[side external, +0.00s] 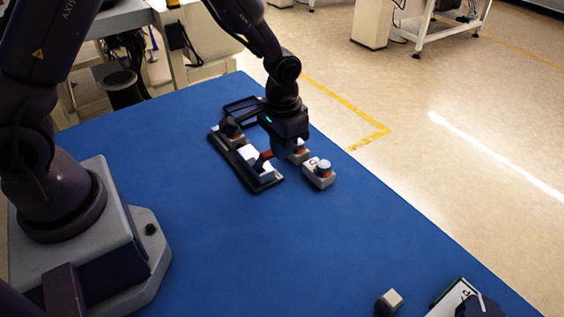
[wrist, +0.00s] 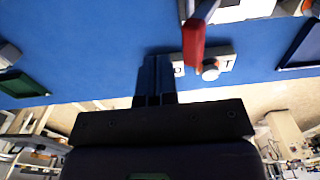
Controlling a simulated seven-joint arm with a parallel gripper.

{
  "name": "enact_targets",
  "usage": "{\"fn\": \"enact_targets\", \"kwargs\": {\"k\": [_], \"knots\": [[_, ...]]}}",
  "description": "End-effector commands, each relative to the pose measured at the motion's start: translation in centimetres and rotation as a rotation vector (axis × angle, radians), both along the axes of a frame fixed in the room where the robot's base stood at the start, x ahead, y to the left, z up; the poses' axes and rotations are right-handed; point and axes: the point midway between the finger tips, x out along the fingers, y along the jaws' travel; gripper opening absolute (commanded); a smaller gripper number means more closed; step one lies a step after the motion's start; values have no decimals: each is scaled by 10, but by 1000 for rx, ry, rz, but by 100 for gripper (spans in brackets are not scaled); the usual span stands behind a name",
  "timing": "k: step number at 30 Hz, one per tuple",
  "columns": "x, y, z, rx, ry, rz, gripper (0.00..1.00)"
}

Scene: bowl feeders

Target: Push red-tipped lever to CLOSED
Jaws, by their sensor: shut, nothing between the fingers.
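The red-tipped lever (side external: 264,157) shows just left of my gripper in the side view. In the wrist view its red handle (wrist: 193,45) points down the picture, with its pale base (wrist: 238,10) at the top right. My gripper (side external: 284,150) is low over the blue table, right of the lever. In the wrist view the dark fingers (wrist: 156,62) are shut and empty, to the left of the red handle with a visible gap. The fingertips are partly hidden in the side view. I cannot read any CLOSED mark.
A dark tray (side external: 240,110) and a dark-knobbed unit (side external: 231,130) lie behind the lever.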

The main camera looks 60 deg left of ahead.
Motion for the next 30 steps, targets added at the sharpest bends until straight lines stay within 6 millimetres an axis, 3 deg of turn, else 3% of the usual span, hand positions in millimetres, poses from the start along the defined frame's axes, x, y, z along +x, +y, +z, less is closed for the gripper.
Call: {"fn": "enact_targets", "kwargs": {"k": [18, 30], "knots": [[0, 0, -32, 0, 0, 0, 0], [0, 0, -36, 0, -1, 0, 0]]}}
